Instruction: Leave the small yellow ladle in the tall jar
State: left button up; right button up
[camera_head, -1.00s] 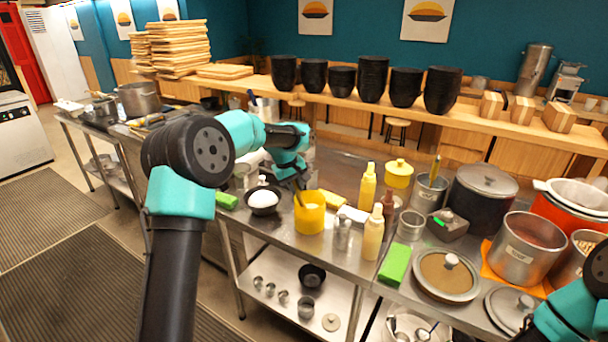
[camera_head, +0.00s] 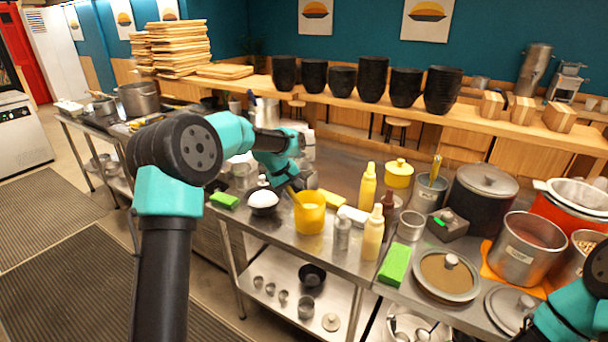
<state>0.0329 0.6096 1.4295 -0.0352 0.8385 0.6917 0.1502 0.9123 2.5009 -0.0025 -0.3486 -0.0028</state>
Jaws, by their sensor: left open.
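A yellow handle (camera_head: 293,196), which looks like the small ladle's, leans up and left out of a yellow cup (camera_head: 311,216) on the steel table. A steel jar (camera_head: 428,196) further right holds another upright yellowish handle (camera_head: 436,170). I cannot tell for sure which vessel is the tall jar. My left gripper (camera_head: 282,185) is open, just behind and left of the yellow cup, close to the leaning handle. Its fingertips are small and partly hidden, and any contact with the handle is unclear. My right arm shows at the lower right edge; its gripper is out of view.
A black bowl with a white, egg-like thing (camera_head: 264,198) sits left of the cup. Squeeze bottles (camera_head: 373,232) and a steel shaker (camera_head: 342,233) stand to its right. Green sponges (camera_head: 394,264) lie on the table. Large pots (camera_head: 484,195) crowd the right side.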

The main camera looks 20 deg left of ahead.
pick_arm(q)
jog(key=shift+r, duration=0.1)
jog(key=v, duration=1.7)
jog(key=shift+s+a, duration=0.1)
